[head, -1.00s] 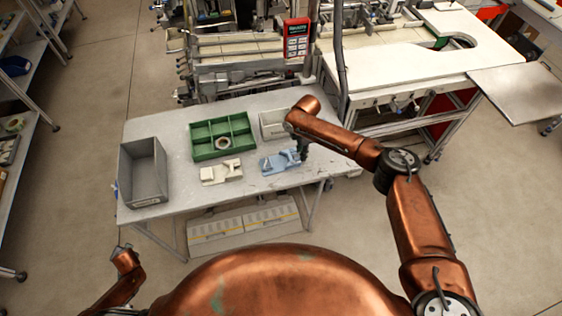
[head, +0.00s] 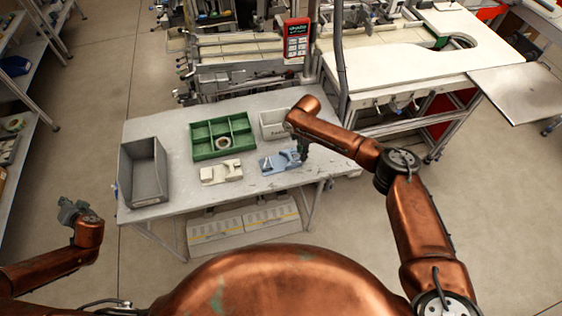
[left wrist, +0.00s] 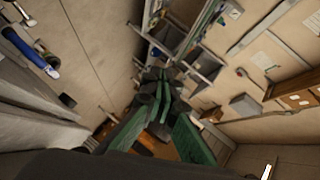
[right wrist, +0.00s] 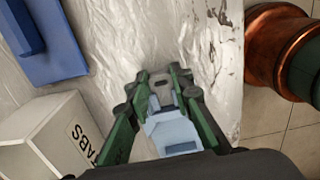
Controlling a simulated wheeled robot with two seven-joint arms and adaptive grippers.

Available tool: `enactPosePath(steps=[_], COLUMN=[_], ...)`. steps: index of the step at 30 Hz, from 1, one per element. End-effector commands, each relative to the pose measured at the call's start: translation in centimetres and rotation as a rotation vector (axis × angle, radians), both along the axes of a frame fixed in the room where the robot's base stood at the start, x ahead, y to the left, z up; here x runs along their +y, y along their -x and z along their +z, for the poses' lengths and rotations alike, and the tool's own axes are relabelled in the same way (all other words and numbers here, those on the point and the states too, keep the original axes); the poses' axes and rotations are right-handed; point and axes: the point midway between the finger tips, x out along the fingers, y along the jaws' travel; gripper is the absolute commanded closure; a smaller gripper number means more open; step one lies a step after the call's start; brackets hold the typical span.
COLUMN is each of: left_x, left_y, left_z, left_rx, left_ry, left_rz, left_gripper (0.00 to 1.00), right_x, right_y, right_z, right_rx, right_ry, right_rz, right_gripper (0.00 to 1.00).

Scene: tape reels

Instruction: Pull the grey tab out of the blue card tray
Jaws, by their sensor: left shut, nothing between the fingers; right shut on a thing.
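My right gripper (head: 303,155) is over the tray's right end, pointing down. My left gripper (head: 75,208) is shut and empty, off the table at the left.
A green divided tray (head: 222,136) with a tape reel, a grey bin (head: 144,172), a white block (head: 221,172) and a white box (head: 272,123), labelled TABS in the right wrist view (right wrist: 56,133), stand on the table. A dark blue object (right wrist: 45,40) shows at upper left there.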

Motion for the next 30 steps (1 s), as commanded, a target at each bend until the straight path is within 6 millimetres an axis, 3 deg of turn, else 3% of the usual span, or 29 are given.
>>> enactPosePath(steps=[8, 14, 23, 30], left_x=[-3.6, -7.5, -16.5, -26.3], left_y=[-6.4, -12.7, -23.6, -29.7], left_z=[0.1, 0.8, 3.6, 3.7], left_rx=[-0.101, -0.196, -0.354, -0.368], left_ry=[0.106, 0.211, 0.406, 0.558], left_rz=[-0.067, -0.142, -0.273, -0.301], left_gripper=[1.0, 1.0, 1.0, 1.0], right_x=[0.0, 0.0, 0.0, 0.0], right_y=[0.0, 0.0, 0.0, 0.0], right_z=[0.0, 0.0, 0.0, 0.0], right_rx=[0.0, 0.0, 0.0, 0.0], right_ry=[0.0, 0.0, 0.0, 0.0], right_rz=[0.0, 0.0, 0.0, 0.0], right_gripper=[1.0, 1.0, 1.0, 1.0])
